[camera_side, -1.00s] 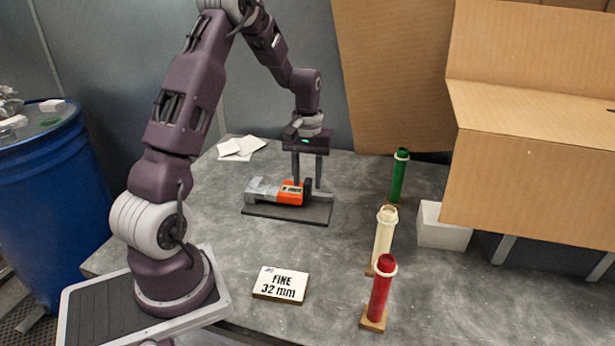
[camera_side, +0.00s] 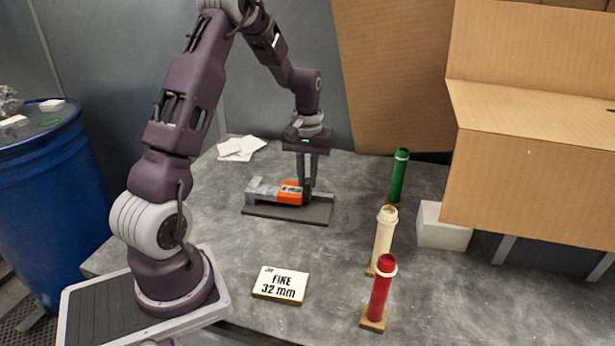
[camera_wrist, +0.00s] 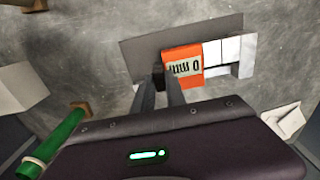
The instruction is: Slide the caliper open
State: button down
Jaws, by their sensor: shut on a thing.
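The caliper lies on a dark base plate (camera_side: 262,212). Its grey body (camera_side: 262,188) is at the left in the side view, with an orange slider (camera_side: 290,191) against it. In the wrist view the orange slider (camera_wrist: 181,54) has a label that appears to read "0 mm", next to the pale caliper body (camera_wrist: 228,52). A dark knob (camera_wrist: 158,74) stands at the slider's end. My gripper (camera_side: 307,184) points down and is shut on this knob; its fingers also show in the wrist view (camera_wrist: 160,90) and partly hide it.
A sign (camera_side: 280,285) reading "FINE 32 mm" lies at the front. Red (camera_side: 380,290), cream (camera_side: 384,240) and green (camera_side: 399,178) tubes stand to the right, beside a white block (camera_side: 443,227) and a cardboard box (camera_side: 540,150). White papers (camera_side: 240,148) lie behind.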

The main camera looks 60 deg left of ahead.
dwell(0.8)
jog(key=w+d, duration=0.3)
jog(key=shift+w, duration=0.35)
jog(key=c, duration=1.4)
grip_release()
jog(key=shift+o, duration=0.2)
notch_tip(320, 180, up, 7)
